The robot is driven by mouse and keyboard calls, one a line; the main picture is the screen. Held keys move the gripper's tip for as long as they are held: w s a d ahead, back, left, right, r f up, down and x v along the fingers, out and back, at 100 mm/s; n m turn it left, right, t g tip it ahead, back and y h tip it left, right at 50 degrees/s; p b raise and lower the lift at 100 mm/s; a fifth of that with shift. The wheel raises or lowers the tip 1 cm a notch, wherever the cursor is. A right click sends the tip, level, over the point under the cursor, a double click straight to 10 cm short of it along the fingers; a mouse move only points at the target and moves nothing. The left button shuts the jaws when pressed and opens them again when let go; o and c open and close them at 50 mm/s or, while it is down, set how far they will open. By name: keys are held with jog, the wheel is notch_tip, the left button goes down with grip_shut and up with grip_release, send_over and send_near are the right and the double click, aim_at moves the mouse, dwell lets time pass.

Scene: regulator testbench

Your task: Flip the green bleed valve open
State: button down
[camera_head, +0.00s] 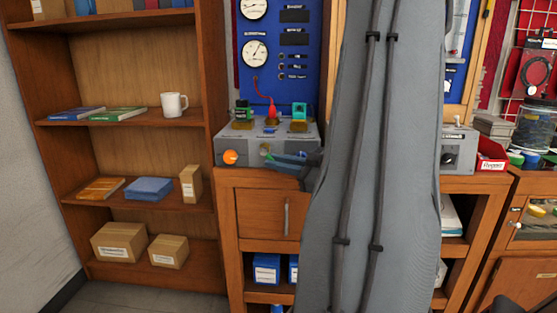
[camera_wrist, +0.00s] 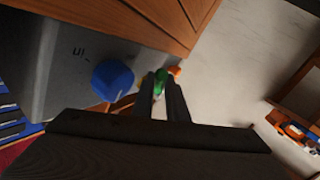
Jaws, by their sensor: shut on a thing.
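The green bleed valve (camera_wrist: 159,82) shows in the wrist view as a small green piece between my fingertips. My gripper (camera_wrist: 162,88) is shut on it. In the head view my gripper (camera_head: 274,160) reaches in from the right to the front of the grey regulator box (camera_head: 225,147). The valve is mostly hidden there by the fingers. Whether its lever is turned cannot be told.
A blue knob (camera_wrist: 113,80) stands on the box beside my fingers. An orange knob (camera_head: 230,157) sits on the box front, left of my gripper. Gauges (camera_head: 255,53) are on the blue panel behind. A shelf with a white mug (camera_head: 174,104) stands at left.

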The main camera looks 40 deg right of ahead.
jog(key=g+p, duration=0.1)
jog(key=p, duration=0.2)
jog(key=r+n+g+p, duration=0.1)
jog(key=p, duration=0.3)
jog(key=shift+s+d+r+h, duration=0.15)
jog(key=shift+s+h, duration=0.1)
jog(key=shift+h, duration=0.15)
jog(key=shift+g, duration=0.3)
jog(key=c, duration=2)
grip_release()
jog(key=v, duration=0.7)
jog(key=shift+s+d, duration=0.1)
jog(key=shift+s, duration=0.25)
